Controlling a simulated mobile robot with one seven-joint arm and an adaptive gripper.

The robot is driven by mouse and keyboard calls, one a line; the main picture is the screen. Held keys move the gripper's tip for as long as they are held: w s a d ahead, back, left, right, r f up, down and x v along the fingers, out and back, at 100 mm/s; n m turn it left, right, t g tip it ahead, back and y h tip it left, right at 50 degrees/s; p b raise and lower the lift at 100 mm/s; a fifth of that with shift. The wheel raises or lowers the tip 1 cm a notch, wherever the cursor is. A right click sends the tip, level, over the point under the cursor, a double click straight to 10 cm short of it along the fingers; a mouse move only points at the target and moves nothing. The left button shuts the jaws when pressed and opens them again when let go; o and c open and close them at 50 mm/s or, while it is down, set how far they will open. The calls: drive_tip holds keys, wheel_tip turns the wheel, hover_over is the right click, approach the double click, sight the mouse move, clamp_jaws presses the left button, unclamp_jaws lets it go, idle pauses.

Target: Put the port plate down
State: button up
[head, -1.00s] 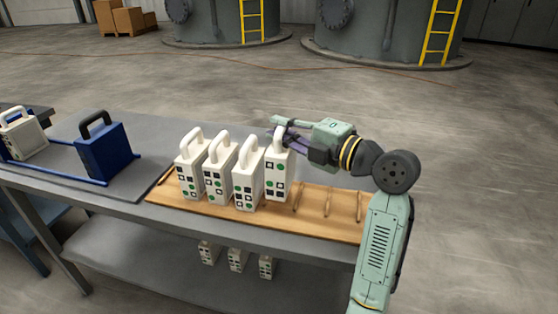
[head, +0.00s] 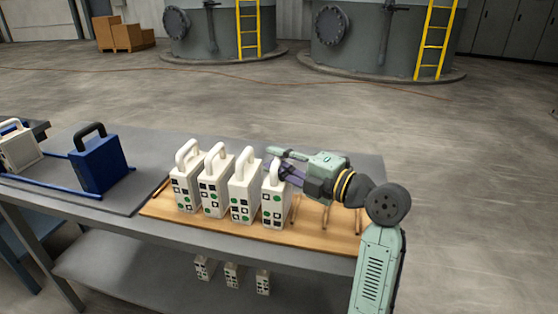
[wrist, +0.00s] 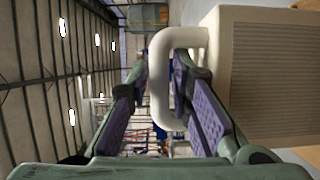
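The port plate (head: 274,207) is a cream block with a loop handle and black, white and green marks on its face. It stands upright at the right end of a row of similar plates on a wooden rack (head: 325,239), and its base looks to be on the rack. My gripper (head: 279,170) reaches in from the right at its handle. The plate's body (wrist: 265,75) fills the right side there. The contact under the plate is partly hidden.
Several like plates (head: 243,198) stand close to the left. Empty rack slots with wooden pegs lie to the right. A blue block with a black handle (head: 97,165) stands on a grey mat at left. More small plates (head: 232,275) show on the lower shelf.

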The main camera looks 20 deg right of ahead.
drive_tip(key=shift+o, duration=1.2)
drive_tip(key=shift+r+p, duration=0.25)
drive_tip(key=shift+p, duration=0.15)
drive_tip(key=b+v, duration=0.4)
drive_tip(key=v, duration=0.8)
drive_tip(key=shift+f+b, duration=0.2)
drive_tip(key=shift+b, duration=0.15)
